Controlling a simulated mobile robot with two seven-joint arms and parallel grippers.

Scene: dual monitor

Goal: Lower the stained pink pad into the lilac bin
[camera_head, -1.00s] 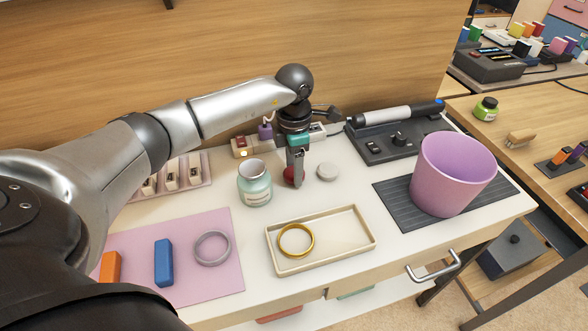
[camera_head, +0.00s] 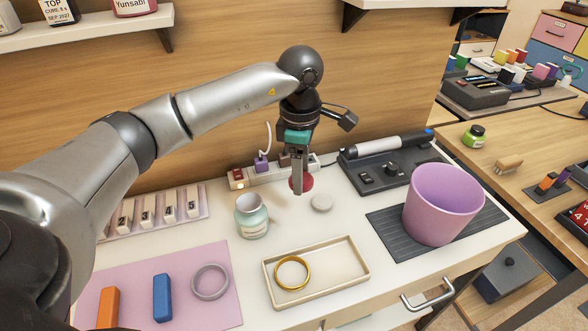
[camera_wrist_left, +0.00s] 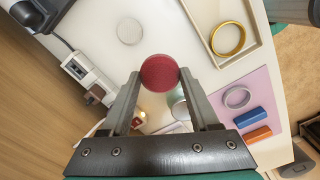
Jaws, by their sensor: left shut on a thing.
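The stained pink pad (camera_head: 302,184) is a small dark pinkish-red disc in the head view. It also shows in the left wrist view as a red round face (camera_wrist_left: 159,72) between the fingertips. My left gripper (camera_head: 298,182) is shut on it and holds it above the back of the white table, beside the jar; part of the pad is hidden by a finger. The lilac bin (camera_head: 444,205) stands upright and open-topped on a dark ribbed mat at the right, apart from the gripper. My right gripper is in neither view.
A pale teal jar (camera_head: 252,218) and a white disc (camera_head: 322,202) are near the held pad. A cream tray (camera_head: 345,283) with a gold ring lies in front. A black device (camera_head: 385,173) with a pen-like tool stands behind, left of the bin. A power strip (camera_head: 238,180) runs along the wall.

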